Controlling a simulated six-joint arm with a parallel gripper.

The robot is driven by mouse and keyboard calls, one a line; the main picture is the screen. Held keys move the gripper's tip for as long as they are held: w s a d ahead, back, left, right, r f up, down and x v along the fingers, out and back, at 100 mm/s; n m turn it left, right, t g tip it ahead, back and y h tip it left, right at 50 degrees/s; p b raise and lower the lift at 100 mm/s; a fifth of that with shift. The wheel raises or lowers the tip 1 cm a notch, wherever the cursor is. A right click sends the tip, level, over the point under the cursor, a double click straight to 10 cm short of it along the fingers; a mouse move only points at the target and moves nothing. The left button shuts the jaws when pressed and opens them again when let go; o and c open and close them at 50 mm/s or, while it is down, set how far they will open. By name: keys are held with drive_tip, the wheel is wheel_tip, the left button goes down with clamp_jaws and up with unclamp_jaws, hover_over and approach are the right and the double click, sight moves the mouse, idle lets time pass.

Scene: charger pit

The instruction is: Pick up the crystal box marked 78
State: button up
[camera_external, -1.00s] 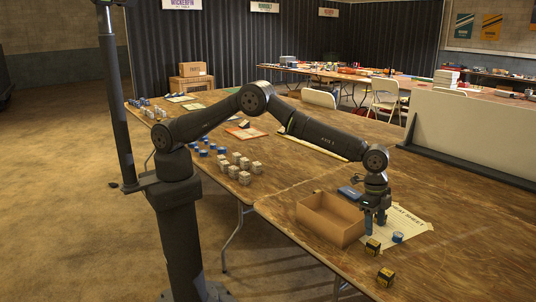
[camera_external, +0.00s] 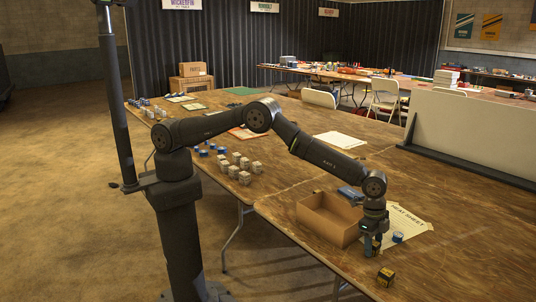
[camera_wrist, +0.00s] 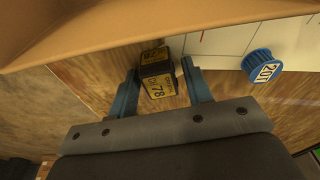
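The black and yellow crystal box marked 78 (camera_wrist: 159,85) sits on the wooden table, its number facing up in the wrist view. My gripper (camera_wrist: 159,67) is open, with one blue finger on either side of the box and narrow gaps showing. In the external view my gripper (camera_external: 372,250) is low over the table and mostly hides the box.
An open cardboard box (camera_external: 314,222) stands close to the left of my gripper. A blue spool (camera_wrist: 263,66) lies on the heat sheet (camera_external: 405,221) to the right. Another black and yellow box (camera_external: 386,278) sits nearer the table's front edge.

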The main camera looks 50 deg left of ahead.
drive_tip(key=c, duration=0.7)
drive_tip(key=shift+c, duration=0.2)
drive_tip(key=shift+r, duration=0.15)
